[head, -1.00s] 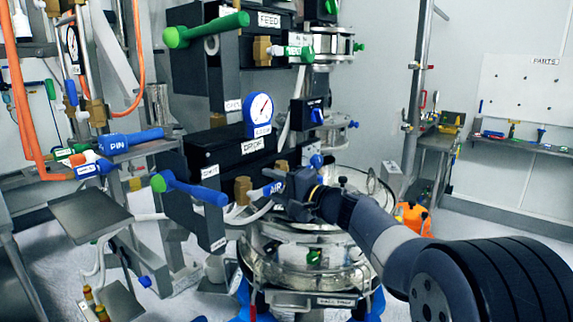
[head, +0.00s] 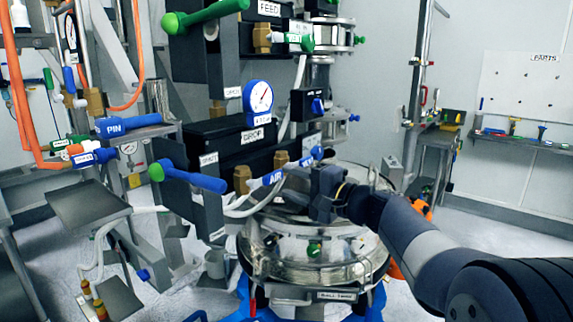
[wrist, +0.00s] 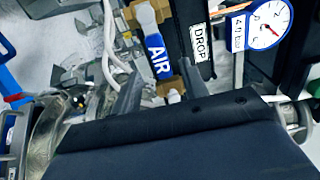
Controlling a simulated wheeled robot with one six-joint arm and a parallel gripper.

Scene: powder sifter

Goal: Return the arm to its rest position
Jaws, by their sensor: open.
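My gripper (head: 290,180) is open in front of the sifter column in the head view, its fingers pointing left toward the blue and white AIR handle (head: 270,179). My arm reaches in from the lower right. In the wrist view, the AIR handle (wrist: 157,58) shows in the gap between the two fingers of my gripper (wrist: 162,90). Nothing is seen gripped. How far the fingertips are from the handle is hard to tell.
The round glass and metal sifter vessel (head: 312,255) stands just below my gripper. The black DROP box (head: 235,140) and its gauge (head: 258,98) are above and left. A blue lever (head: 195,180) sticks out at left. Open floor (head: 490,235) lies to the right.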

